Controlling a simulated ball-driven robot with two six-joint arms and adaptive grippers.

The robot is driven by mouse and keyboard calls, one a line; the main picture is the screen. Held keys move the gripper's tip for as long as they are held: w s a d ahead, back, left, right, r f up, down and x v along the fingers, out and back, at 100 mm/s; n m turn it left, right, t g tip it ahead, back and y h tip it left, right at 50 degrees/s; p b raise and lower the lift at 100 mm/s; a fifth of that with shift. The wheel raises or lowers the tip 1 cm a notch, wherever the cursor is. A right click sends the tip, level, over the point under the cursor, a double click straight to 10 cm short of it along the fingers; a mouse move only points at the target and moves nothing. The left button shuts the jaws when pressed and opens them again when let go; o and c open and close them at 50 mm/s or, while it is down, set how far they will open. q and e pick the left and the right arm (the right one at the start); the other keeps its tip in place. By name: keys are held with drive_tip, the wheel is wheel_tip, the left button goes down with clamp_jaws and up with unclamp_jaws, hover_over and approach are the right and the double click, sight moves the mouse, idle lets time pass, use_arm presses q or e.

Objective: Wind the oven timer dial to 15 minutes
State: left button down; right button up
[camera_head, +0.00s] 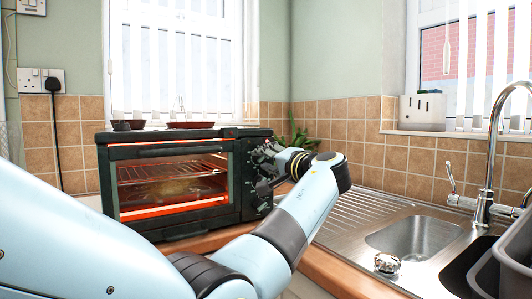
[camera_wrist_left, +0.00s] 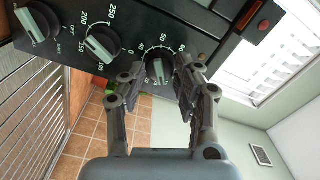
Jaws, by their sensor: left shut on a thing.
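The black toaster oven (camera_head: 121,208) stands on the worktop at the left, its window glowing orange. Its control panel carries several dials and is partly hidden by my gripper in the head view. In the left wrist view the panel appears turned, and the timer dial (camera_wrist_left: 158,70) has white minute marks and a grey grip bar. My left gripper (camera_head: 268,165) is at the panel's upper part. In the left wrist view my left gripper (camera_wrist_left: 160,80) has a finger on either side of the timer dial, shut on it. The pointer's exact reading is too small to tell. My right gripper is out of view.
The temperature dial (camera_wrist_left: 103,45) and another dial (camera_wrist_left: 40,22) sit beside the timer dial. A steel sink (camera_head: 418,236) with a tall tap (camera_head: 489,150) is at the right. Small dishes (camera_head: 190,125) rest on the oven. A green plant (camera_head: 300,135) stands behind my gripper.

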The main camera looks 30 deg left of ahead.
use_arm(q)
drive_tip(key=shift+m+p, duration=1)
drive_tip(key=shift+m, duration=0.8)
drive_tip(key=c, duration=1)
unclamp_jaws()
drive_tip(key=shift+o, duration=0.2)
drive_tip(key=shift+d, duration=0.1)
drive_tip(key=v, duration=0.7)
drive_tip(key=shift+d, duration=0.2)
drive_tip(key=shift+s+f, duration=0.1)
